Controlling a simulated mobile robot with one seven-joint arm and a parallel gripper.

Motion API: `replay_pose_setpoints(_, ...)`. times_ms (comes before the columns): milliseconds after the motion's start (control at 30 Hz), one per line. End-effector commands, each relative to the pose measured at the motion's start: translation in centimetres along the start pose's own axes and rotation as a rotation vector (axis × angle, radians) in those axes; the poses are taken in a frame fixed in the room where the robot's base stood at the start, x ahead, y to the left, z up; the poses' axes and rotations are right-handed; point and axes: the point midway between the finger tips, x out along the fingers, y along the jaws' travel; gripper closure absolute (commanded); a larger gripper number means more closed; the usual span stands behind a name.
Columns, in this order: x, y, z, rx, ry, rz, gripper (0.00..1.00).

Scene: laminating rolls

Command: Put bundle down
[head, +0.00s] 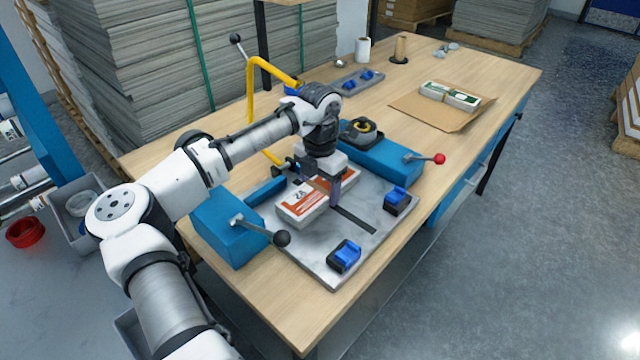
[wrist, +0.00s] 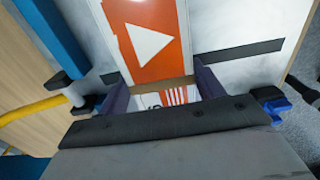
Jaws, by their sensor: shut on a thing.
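The bundle (head: 303,207) is a flat white and orange stack with lettering on it, low over the grey metal plate (head: 345,270). Whether it touches the plate cannot be told. My gripper (head: 322,187) points down and is shut on the bundle across its width. In the wrist view, the bundle (wrist: 152,45) shows a white triangle on orange and a brown band. It lies between the two dark fingers of my gripper (wrist: 160,86); its near end is partly hidden by the gripper body.
Blue blocks with levers (head: 233,228) (head: 385,158) flank the plate. Small blue-topped clamps (head: 345,255) (head: 397,199) stand on it. A yellow bent bar (head: 251,95) rises behind. Farther back, a green-white bundle (head: 450,96) lies on cardboard (head: 413,109). Bare wood lies along the table's front.

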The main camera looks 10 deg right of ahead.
Motion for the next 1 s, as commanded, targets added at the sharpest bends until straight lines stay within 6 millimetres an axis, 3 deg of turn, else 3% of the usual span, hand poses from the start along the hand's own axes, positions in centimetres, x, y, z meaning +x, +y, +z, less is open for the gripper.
replay_pose_setpoints(267,0.2,0.0,0.0,0.0,-0.002,-0.002,0.65)
replay_pose_setpoints(300,0.2,0.0,0.0,0.0,-0.001,-0.001,0.3)
replay_pose_setpoints(467,0.2,0.0,0.0,0.0,-0.001,0.0,0.11)
replay_pose_setpoints(800,-0.2,0.1,0.0,-0.001,-0.001,0.002,0.11)
replay_pose_setpoints(1000,-3.1,0.0,0.1,-0.001,-0.004,0.001,0.11)
